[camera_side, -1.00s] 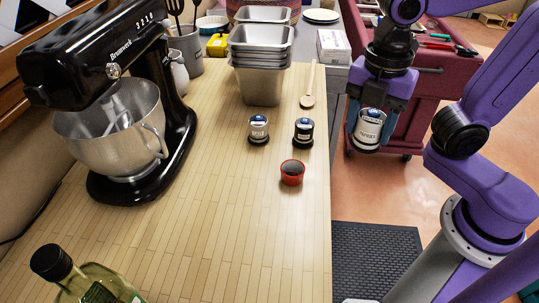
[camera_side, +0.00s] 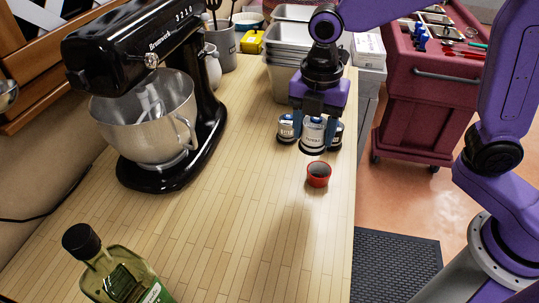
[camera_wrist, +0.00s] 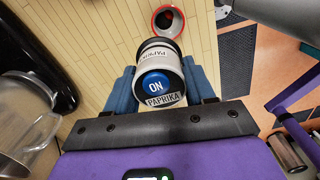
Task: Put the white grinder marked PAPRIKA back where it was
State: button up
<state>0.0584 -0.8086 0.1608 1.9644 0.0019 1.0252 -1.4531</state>
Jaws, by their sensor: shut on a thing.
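The white grinder marked PAPRIKA (camera_side: 313,137) is upright between the fingers of my gripper (camera_side: 314,122) over the counter, with a dark base. In the wrist view its blue top reads ON and its label reads PAPRIKA (camera_wrist: 160,99); my gripper's fingers (camera_wrist: 157,88) close on both its sides. I cannot tell whether its base touches the counter.
A small red cup (camera_side: 318,174) stands just in front of the held grinder. A black stand mixer (camera_side: 165,172) is at the left and a green bottle (camera_side: 122,278) at the front left. Metal pans (camera_side: 283,82) are behind. The front middle of the counter (camera_side: 235,230) is bare.

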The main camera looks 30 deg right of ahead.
jog(key=w+a+f, duration=0.1)
jog(key=w+f, duration=0.1)
jog(key=w+a+f, duration=0.1)
jog(key=w+f, duration=0.1)
jog(key=w, duration=0.1)
jog(key=w+a+f, duration=0.2)
jog(key=shift+w+a+f, duration=0.1)
jog(key=shift+w+f, duration=0.1)
jog(key=shift+f, duration=0.1)
jog(key=shift+w+a+f, duration=0.35)
jog(key=shift+w+f, duration=0.2)
jog(key=shift+f, duration=1.7)
jog(key=shift+f, duration=0.15)
jog(key=o, duration=1.4)
notch_tip(320, 180, up, 12)
jog(key=shift+r, duration=0.15)
